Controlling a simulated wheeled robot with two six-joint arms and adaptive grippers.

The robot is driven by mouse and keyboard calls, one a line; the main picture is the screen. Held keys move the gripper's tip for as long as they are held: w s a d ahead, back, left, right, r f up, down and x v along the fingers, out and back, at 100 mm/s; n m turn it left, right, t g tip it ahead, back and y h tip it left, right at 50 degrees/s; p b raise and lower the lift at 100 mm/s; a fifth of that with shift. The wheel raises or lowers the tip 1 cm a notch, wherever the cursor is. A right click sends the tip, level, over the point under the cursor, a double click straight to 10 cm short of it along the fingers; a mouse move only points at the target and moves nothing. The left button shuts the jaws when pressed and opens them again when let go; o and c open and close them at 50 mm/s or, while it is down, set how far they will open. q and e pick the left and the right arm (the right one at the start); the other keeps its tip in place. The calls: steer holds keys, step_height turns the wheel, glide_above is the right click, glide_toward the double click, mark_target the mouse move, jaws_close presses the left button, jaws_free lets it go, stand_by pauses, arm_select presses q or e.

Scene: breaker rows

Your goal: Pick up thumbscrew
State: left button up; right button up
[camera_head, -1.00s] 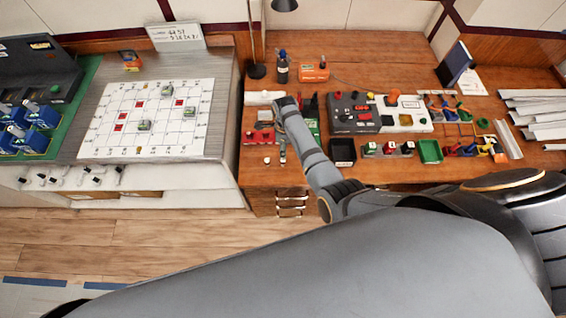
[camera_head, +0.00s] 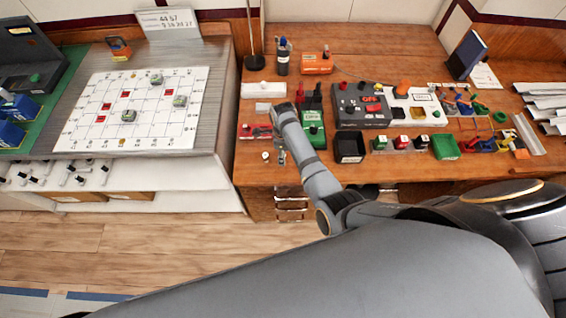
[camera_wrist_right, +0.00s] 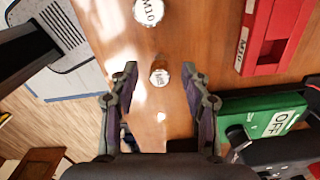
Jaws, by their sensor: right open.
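A small round thumbscrew (camera_wrist_right: 159,76) with a white labelled top stands on the wooden desk (camera_head: 350,60). In the right wrist view it lies between the fingertips of my right gripper (camera_wrist_right: 159,80), with a gap on each side. The fingers are apart and hold nothing. A larger round cap marked M10 (camera_wrist_right: 149,12) stands just beyond; it also shows as a pale dot in the head view (camera_head: 265,156). In the head view my right gripper (camera_head: 279,150) is over the desk's front left part, and the small thumbscrew is hard to make out there. My left gripper is out of view.
A red block marked M10 (camera_wrist_right: 275,35) and a green block marked OFF (camera_wrist_right: 268,118) stand right of the gripper in the wrist view. A black bin (camera_head: 349,146) and a control panel (camera_head: 360,106) are further right. A grey counter with a grid board (camera_head: 140,110) is left.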

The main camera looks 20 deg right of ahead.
steer(key=shift+r, duration=0.1)
jaws_close()
stand_by(0.3)
